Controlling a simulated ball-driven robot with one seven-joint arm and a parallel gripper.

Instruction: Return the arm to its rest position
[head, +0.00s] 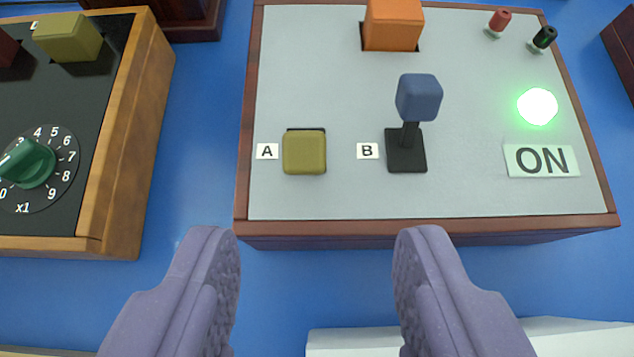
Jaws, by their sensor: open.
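My gripper (317,245) is open and empty, with its two purple fingers wide apart at the bottom of the head view. The fingertips are in front of the near edge of a grey wood-framed panel (460,195). On the panel, a yellow-olive square button (304,152) sits beside label A. A blue-topped lever (418,97) stands on a black base beside label B. Nothing is between the fingers, and they look apart from the panel's controls.
A glowing green lamp (537,106) is above an ON plate (541,160). An orange block (393,25) is at the panel's back. A wooden-sided black box (90,120) with a green dial (27,163) stands left. A white object (570,338) lies bottom right. Blue surface (200,130) is clear between boxes.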

